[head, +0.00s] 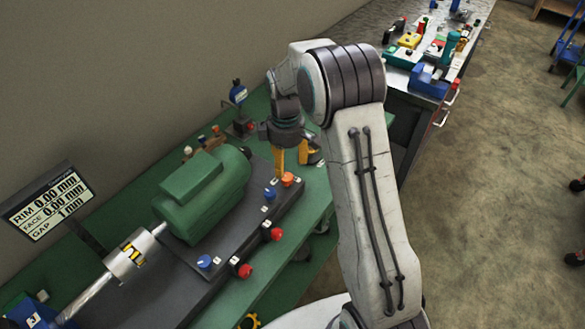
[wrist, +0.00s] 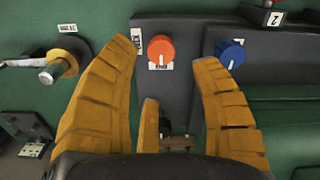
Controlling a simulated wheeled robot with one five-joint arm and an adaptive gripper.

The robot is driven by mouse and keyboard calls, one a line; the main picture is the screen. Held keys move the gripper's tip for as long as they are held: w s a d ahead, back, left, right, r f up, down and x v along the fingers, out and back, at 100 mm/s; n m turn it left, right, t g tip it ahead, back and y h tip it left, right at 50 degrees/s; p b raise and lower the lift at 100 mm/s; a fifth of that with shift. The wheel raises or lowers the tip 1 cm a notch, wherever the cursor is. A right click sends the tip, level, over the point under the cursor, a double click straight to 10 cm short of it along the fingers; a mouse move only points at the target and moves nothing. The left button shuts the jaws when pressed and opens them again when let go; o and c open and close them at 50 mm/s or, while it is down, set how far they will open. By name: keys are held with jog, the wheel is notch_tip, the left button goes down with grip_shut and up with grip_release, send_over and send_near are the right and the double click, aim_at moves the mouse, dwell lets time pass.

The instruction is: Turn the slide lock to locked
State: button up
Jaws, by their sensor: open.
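My gripper (wrist: 163,55) is open, with its yellow fingers to either side of an orange knob (wrist: 160,49) in the wrist view. The knob has a white pointer line and a small white label below it. I see no finger touching it. In the head view my gripper (head: 290,165) points down over the far end of the dark base plate, by the orange knob (head: 288,179). A blue knob (wrist: 230,52) with a white line sits just right of the right finger. I cannot read which part is marked as the slide lock.
A green motor (head: 200,195) stands on the dark plate, with red knobs (head: 277,234) along its near side. A yellow ring with a metal lever (wrist: 62,62) lies left of the fingers. A gauge display (head: 47,204) stands at left. A cluttered bench (head: 425,45) is behind.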

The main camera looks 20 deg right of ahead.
aim_at(287, 177)
jog(key=shift+f+p, duration=0.3)
jog(key=shift+f, duration=2.95)
jog(key=shift+s, duration=0.1)
grip_shut()
